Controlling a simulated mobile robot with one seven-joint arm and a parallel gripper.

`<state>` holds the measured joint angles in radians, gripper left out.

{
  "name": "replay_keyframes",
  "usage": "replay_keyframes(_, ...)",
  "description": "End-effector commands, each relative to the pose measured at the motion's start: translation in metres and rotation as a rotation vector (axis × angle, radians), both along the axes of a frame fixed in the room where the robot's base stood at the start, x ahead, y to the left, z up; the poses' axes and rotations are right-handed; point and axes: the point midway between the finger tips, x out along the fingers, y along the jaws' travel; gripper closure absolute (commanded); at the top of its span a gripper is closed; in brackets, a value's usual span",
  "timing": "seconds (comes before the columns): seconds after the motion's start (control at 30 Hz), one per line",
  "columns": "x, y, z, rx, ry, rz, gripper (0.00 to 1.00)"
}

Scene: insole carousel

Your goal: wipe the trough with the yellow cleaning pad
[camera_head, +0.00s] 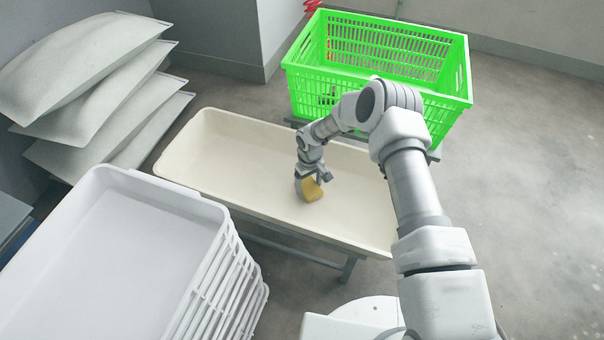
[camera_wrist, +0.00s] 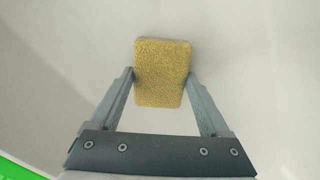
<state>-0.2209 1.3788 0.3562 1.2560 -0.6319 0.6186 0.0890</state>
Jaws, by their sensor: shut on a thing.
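The trough (camera_head: 245,170) is a long cream basin on a grey metal stand, in the middle of the head view. My gripper (camera_head: 312,178) reaches down into it, right of its middle. It is shut on the yellow cleaning pad (camera_head: 312,190), which sits low inside the trough. In the wrist view, the fingers of my gripper (camera_wrist: 162,78) grip the two sides of the rough yellow pad (camera_wrist: 162,60). Pale trough surface (camera_wrist: 250,50) lies behind the pad. I cannot tell whether the pad touches it.
A bright green crate (camera_head: 385,80) stands behind the trough. A stack of white trays (camera_head: 215,270) stands at the front left, close to the trough. Several pale sacks (camera_head: 90,75) are piled at the back left. The floor (camera_head: 530,180) at the right is clear.

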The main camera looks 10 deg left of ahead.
Motion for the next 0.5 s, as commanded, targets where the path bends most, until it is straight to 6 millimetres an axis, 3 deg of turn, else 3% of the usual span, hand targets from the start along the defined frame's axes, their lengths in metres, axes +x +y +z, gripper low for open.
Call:
replay_keyframes(0.03,0.003,-0.001,0.020,0.000,-0.006,-0.001,0.74)
replay_keyframes(0.5,0.003,-0.003,0.061,-0.001,-0.002,-0.006,0.74)
